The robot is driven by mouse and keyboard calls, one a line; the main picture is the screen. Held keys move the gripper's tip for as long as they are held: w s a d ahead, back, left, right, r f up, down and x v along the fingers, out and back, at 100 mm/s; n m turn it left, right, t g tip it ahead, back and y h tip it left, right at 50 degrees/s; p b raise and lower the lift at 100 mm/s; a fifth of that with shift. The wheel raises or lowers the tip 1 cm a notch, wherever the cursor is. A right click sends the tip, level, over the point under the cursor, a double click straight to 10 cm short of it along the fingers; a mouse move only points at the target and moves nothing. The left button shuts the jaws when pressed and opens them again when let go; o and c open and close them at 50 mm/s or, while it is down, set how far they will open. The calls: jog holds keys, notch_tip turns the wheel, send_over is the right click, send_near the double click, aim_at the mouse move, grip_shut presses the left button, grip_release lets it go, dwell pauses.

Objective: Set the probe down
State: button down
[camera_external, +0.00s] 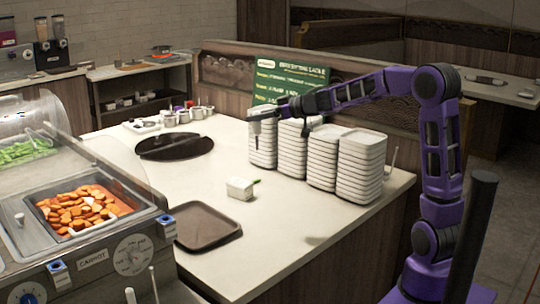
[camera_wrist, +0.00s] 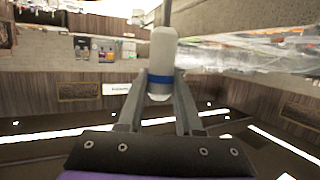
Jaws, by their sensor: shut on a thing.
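My gripper (camera_external: 279,108) is high over the counter, in front of the plate stacks at the back. It is shut on the probe (camera_wrist: 163,50), a white handle with a blue band and a thin grey stem. In the wrist view my gripper's two grey fingers (camera_wrist: 161,78) press on either side of the handle. In the external view the probe (camera_external: 262,112) looks small and pale, in front of the left plate stack and the green sign; its stem end is hard to make out.
Several white plate stacks (camera_external: 361,165) stand at the counter's (camera_external: 290,225) back right. A carrot pan (camera_external: 130,205) is at left. The front counter is clear.

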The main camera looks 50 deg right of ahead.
notch_tip(320, 180, down, 27)
jog(key=b, duration=0.2)
jog(key=shift+b, duration=0.3)
jog(key=shift+f, duration=0.1)
jog(key=c, duration=0.6)
grip_release()
jog(key=p+v, duration=0.1)
jog(key=v, duration=1.1)
